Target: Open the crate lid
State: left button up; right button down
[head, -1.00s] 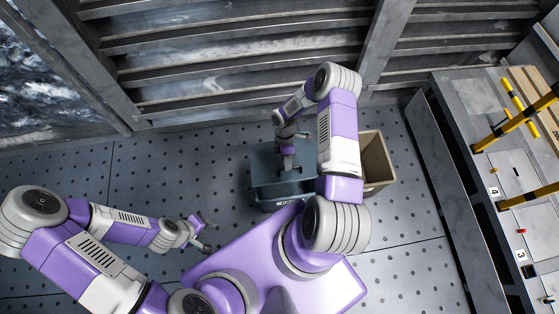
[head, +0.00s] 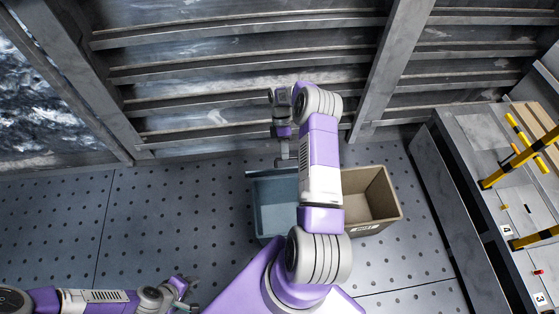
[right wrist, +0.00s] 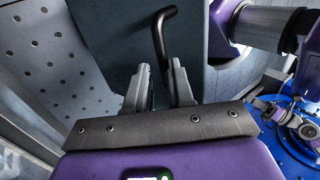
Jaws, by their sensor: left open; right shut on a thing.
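The blue-grey crate (head: 262,205) stands on the floor in the middle of the head view. Its inside shows, and its lid appears swung up at the back edge, seen almost edge-on. In the right wrist view the dark lid panel (right wrist: 108,35) carries a bent black handle (right wrist: 160,32). My right gripper (head: 283,162) is at the crate's back edge; its fingers (right wrist: 163,75) are shut on the handle, whose lower end is between them. My right arm covers the crate's right part. My left gripper (head: 183,288) is open and empty, low over the floor at lower left.
An open tan bin (head: 386,190) stands right beside the crate, partly behind my right arm. A slatted metal wall (head: 230,75) rises close behind. A workbench (head: 470,170) with yellow-black bars stands at right. The perforated floor (head: 170,215) left of the crate is clear.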

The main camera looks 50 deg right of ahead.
jog(key=shift+w+d+f+b, duration=0.55)
jog(key=shift+w+d+f, duration=0.15)
jog(key=shift+d+f, duration=0.2)
jog(key=c, duration=1.1)
grip_release()
jog(key=shift+w+d+f, duration=0.1)
jog(key=shift+w+f, duration=0.05)
jog(key=shift+c, duration=0.3)
jog(key=shift+w, duration=0.15)
jog(key=shift+r, duration=0.25)
jog(key=p+v, duration=0.1)
jog(key=v, duration=0.6)
jog(key=shift+w+d, duration=0.2)
jog(key=shift+w, duration=0.05)
